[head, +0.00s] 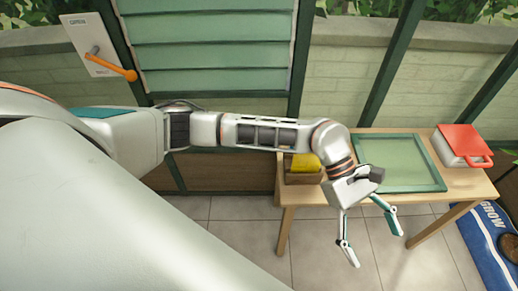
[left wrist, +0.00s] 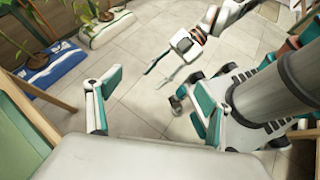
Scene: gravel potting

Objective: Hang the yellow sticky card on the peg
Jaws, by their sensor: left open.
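A yellow piece (head: 306,162), possibly the yellow sticky card, shows in a small wooden box (head: 303,179) at the table's left end. My arm partly hides the box. My left gripper (head: 377,248) is open and empty, pointing down in front of the table's front edge, right of the box. I cannot make out the peg.
The wooden table (head: 477,184) holds a green-framed pane (head: 440,178) and a red-lidded container (head: 462,142). A blue sack (head: 484,237) lies on the floor at right. An orange lever (head: 115,67) sits on a wall panel at upper left. Tiled floor is clear before the table.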

